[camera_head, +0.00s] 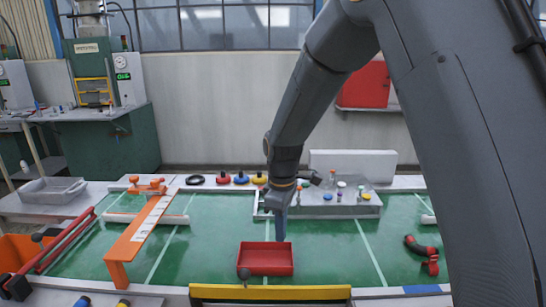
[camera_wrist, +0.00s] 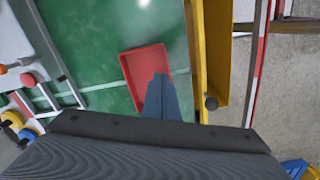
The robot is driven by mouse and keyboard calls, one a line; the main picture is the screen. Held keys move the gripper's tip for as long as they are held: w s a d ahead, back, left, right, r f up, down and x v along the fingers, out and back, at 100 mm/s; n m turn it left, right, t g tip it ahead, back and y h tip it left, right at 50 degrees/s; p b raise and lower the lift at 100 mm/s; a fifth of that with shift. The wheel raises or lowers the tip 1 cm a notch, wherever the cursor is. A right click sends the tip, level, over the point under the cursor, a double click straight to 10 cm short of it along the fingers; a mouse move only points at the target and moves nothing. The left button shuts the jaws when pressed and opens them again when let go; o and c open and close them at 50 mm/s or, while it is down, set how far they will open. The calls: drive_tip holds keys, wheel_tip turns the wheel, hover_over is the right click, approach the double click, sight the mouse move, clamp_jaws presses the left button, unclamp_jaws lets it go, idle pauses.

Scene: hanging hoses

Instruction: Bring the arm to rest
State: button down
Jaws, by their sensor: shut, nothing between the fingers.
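My arm reaches down from the upper right in the head view. My gripper (camera_head: 280,227) points downward just above the far side of a red tray (camera_head: 266,270). The fingers are shut together with nothing between them. In the wrist view my gripper (camera_wrist: 162,82) shows as one closed blue-grey shape in front of the red tray (camera_wrist: 140,62). The tray looks empty. Whether the fingertips touch the tray cannot be told.
A yellow rail (camera_head: 270,293) runs along the green table's (camera_head: 330,250) front edge. An orange ramp (camera_head: 140,235) stands at left. A grey rack (camera_head: 335,204) with small bottles is behind my gripper. Red hooked parts (camera_head: 424,250) lie at right. Green surface around the tray is clear.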

drive_tip(key=s+d+r+m, duration=0.1)
drive_tip(key=s+d+m, duration=1.3)
drive_tip(key=s+d, duration=0.4)
drive_tip(key=s, duration=0.3)
drive_tip(key=shift+r, duration=0.35)
